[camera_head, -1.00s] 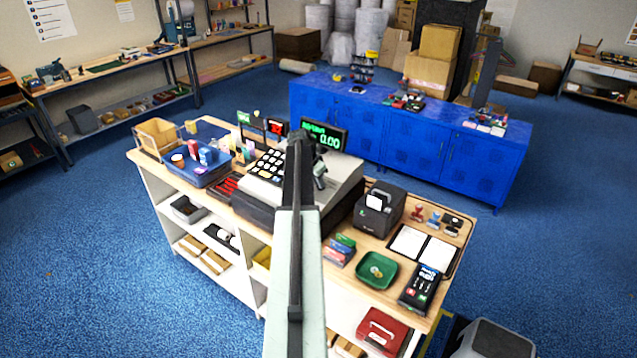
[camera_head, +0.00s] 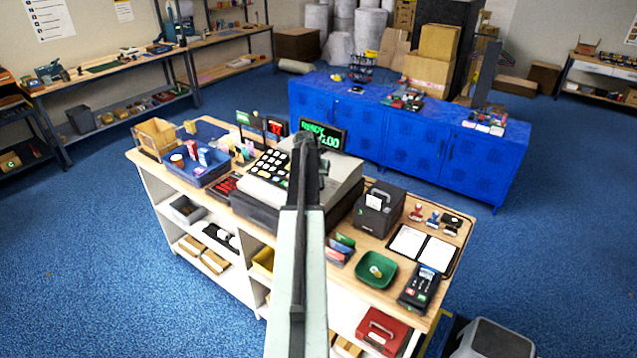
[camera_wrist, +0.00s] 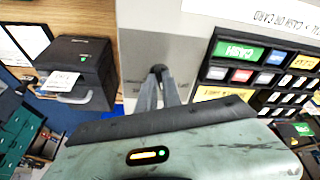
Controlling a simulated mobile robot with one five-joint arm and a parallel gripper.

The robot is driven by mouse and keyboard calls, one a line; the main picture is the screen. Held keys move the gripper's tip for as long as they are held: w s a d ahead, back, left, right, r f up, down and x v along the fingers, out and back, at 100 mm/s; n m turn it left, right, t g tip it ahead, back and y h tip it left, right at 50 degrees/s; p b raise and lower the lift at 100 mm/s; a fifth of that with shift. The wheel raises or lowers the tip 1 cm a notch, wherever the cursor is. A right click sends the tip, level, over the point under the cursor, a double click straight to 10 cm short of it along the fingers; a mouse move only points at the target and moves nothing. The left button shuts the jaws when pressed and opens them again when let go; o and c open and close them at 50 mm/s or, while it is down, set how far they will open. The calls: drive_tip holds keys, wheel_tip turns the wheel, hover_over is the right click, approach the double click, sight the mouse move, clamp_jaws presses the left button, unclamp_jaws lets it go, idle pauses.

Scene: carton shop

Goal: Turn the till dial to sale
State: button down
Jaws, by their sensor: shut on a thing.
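The till (camera_head: 335,180) stands on the counter, its green display (camera_head: 323,136) lit and partly covered by my arm. In the wrist view, the till's pale top (camera_wrist: 190,60) lies below my gripper (camera_wrist: 160,84). The fingers are closed around the small dark till dial (camera_wrist: 160,69), which pokes out between their tips. The dial's markings and where it points cannot be read. In the head view my arm hides the dial, and only a bit of my gripper (camera_head: 324,166) shows beside the arm.
The till's key panel (camera_wrist: 262,65) lies right of the dial in the wrist view. A black receipt printer (camera_head: 378,208) stands right of the till. A green dish (camera_head: 375,270) and a card terminal (camera_head: 419,288) are near the counter's front right.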

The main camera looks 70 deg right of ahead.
drive_tip(key=shift+s, duration=0.1)
drive_tip(key=c, duration=1.5)
unclamp_jaws()
drive_tip(key=shift+d+f, duration=0.1)
drive_tip(key=shift+f, duration=0.05)
drive_tip(key=p+v, duration=0.7)
drive_tip(key=v, duration=0.1)
drive_tip(key=shift+f, duration=0.1)
